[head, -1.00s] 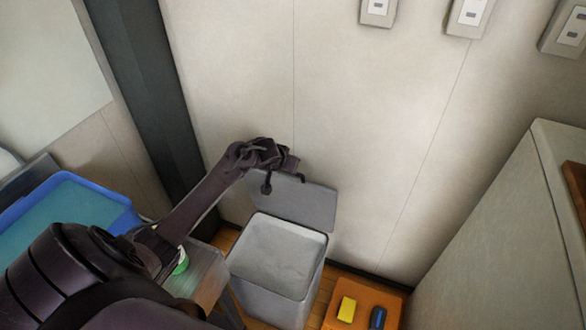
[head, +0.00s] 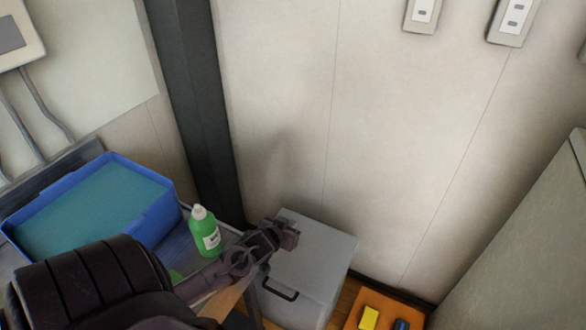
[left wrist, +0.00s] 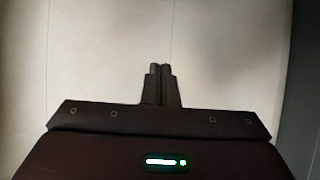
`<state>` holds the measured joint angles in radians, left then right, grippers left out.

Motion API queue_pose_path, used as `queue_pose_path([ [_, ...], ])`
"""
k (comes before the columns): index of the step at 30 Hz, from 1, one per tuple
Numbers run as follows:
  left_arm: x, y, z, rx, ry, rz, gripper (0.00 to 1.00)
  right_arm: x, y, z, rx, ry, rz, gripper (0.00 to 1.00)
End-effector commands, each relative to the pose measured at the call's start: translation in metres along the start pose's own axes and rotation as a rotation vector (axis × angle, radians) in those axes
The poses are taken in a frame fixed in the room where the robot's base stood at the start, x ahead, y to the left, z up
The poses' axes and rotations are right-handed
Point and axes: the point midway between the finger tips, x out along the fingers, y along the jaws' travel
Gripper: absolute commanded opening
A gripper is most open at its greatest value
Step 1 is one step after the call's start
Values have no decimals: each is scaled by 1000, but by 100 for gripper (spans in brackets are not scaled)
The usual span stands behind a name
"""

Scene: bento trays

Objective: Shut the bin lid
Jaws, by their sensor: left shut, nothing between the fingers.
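The grey bin (head: 300,308) stands on the floor against the wall in the head view. Its lid (head: 318,250) lies flat over the top, with a dark handle (head: 280,290) at the front edge. My left gripper (head: 290,234) is over the left part of the lid, shut and empty. I cannot tell whether it touches the lid. In the left wrist view the closed fingers (left wrist: 160,85) point at the plain wall. My right gripper is not in view.
A green bottle (head: 205,235) stands on the side table beside my left arm, near a blue crate (head: 165,215). An orange tray (head: 385,300) with a yellow block (head: 369,318) is right of the bin. A grey cabinet (head: 530,240) stands at the right.

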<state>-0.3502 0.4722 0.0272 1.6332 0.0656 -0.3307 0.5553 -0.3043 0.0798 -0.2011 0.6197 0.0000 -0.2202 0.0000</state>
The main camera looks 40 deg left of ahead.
Motion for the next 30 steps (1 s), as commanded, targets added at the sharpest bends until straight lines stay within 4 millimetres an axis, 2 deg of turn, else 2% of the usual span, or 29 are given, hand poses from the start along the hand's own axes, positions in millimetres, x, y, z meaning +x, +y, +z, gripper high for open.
queue_pose_path([
  [6, 0, 0, 3, -1, -1, 0, 0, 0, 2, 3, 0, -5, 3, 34],
  [17, -2, 0, 0, -1, 0, 0, 0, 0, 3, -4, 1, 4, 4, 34],
  [23, -17, 0, -26, 0, 2, 1, 0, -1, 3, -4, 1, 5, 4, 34],
  [30, -48, 0, -77, 1, 3, 0, 0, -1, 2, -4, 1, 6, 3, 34],
])
